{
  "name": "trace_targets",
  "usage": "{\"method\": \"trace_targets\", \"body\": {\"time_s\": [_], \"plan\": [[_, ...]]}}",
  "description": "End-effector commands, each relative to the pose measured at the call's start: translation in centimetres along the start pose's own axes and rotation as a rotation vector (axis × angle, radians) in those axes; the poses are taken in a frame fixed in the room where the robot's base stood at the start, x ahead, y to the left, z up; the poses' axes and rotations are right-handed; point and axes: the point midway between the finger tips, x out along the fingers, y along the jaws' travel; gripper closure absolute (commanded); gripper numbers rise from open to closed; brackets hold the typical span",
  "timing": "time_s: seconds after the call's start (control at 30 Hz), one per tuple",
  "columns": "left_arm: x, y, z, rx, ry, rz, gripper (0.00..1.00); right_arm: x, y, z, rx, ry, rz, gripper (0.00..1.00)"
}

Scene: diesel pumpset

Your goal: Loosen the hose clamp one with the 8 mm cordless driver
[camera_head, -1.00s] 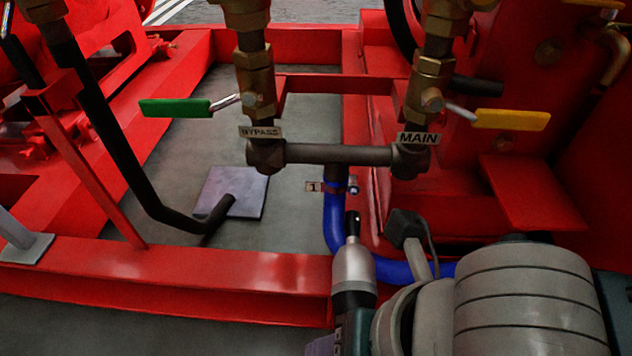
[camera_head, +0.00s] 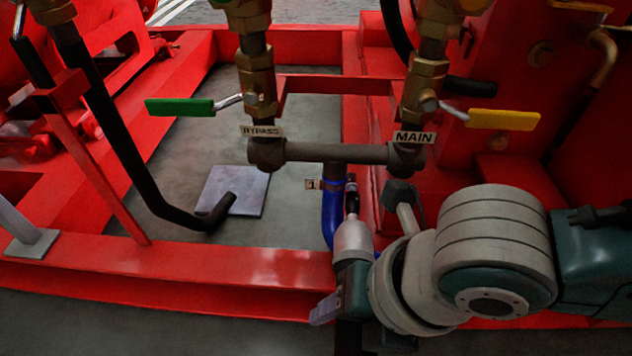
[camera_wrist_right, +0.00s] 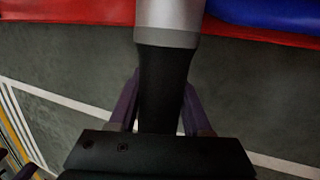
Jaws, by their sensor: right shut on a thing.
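Hose clamp one (camera_head: 330,185), tagged 1, sits around the upper end of the blue hose (camera_head: 330,222), below the dark cross pipe, in the head view. I cannot tell whether the tip touches the clamp screw. My right gripper (camera_head: 328,308) is shut on the driver. In the right wrist view its purple fingers (camera_wrist_right: 160,110) flank the driver's black grip. My left gripper is out of view.
The bypass valve's green handle (camera_head: 180,107) and the main valve's yellow handle (camera_head: 503,119) stand above the cross pipe (camera_head: 320,152). A red frame rail (camera_head: 200,277) runs across the front. A bent black pipe (camera_head: 125,150) stands at the left. Bare floor shows inside the frame.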

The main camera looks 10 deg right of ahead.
Motion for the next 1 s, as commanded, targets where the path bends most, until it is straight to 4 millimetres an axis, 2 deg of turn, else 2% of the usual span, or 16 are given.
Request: {"method": "trace_targets", "body": {"time_s": [1.0], "plan": [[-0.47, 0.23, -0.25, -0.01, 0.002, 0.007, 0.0, -0.06, 0.15, 0.36, 0.0, -0.002, 0.004, 1.0]]}}
